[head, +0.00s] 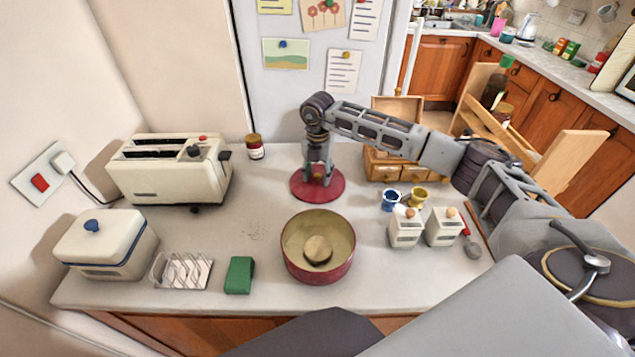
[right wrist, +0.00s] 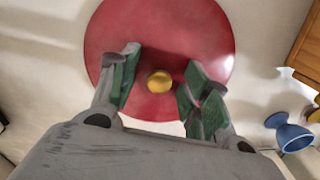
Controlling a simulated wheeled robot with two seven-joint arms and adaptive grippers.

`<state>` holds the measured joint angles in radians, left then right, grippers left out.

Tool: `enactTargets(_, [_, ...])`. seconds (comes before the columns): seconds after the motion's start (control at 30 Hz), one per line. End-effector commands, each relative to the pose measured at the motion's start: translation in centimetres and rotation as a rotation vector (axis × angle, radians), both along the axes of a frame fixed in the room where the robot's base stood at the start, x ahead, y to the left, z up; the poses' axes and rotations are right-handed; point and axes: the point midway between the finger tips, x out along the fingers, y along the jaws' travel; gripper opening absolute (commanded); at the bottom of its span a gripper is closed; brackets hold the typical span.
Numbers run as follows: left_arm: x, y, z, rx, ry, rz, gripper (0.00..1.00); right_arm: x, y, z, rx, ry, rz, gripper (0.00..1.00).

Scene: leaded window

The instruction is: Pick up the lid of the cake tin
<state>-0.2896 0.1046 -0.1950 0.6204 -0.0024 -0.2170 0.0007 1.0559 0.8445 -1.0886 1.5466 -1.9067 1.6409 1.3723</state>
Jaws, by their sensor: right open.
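The red round lid (head: 302,190) of the cake tin lies flat on the worktop, behind the tin. In the right wrist view the lid (right wrist: 165,35) has a yellow knob (right wrist: 159,81) at its middle. The cake tin (head: 318,270) stands open at the front, with a round brown thing inside. My right gripper (head: 318,178) points down over the lid. In the right wrist view my right gripper (right wrist: 158,88) is open, with its green-padded fingers on either side of the knob, not closed on it. My left gripper is not in view.
A cream toaster (head: 165,180) and a small jar (head: 255,147) stand left of the lid. A blue egg cup (head: 391,200), a yellow cup (head: 418,196) and two white canisters (head: 405,228) stand right. A wooden bread box (head: 385,165) is behind. A green block (head: 239,275) lies left of the tin.

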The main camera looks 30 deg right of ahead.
Motion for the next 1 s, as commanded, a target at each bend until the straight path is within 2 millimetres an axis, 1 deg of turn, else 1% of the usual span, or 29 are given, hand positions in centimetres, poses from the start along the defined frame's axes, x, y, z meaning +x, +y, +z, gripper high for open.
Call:
enactTargets(0.17, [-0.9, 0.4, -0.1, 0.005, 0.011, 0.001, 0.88, 0.0, 0.0, 0.0, 0.000, 0.000, 0.000, 0.47])
enactTargets(0.2, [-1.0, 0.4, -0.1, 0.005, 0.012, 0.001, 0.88, 0.0, 0.0, 0.0, 0.000, 0.000, 0.000, 0.45])
enactTargets(0.5, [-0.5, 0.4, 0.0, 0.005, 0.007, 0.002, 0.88, 0.0, 0.0, 0.1, 0.001, -0.001, 0.000, 0.06])
enactTargets(0.57, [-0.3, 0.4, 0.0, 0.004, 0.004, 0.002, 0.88, 0.0, 0.0, 0.1, 0.001, -0.001, 0.000, 0.00])
enactTargets(0.87, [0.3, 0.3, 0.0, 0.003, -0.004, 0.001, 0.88, 0.0, 0.0, 0.2, 0.000, -0.001, 0.000, 0.00])
enactTargets(1.0, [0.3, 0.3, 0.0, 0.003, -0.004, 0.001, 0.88, 0.1, 0.0, 0.7, 0.001, -0.003, 0.000, 0.00])
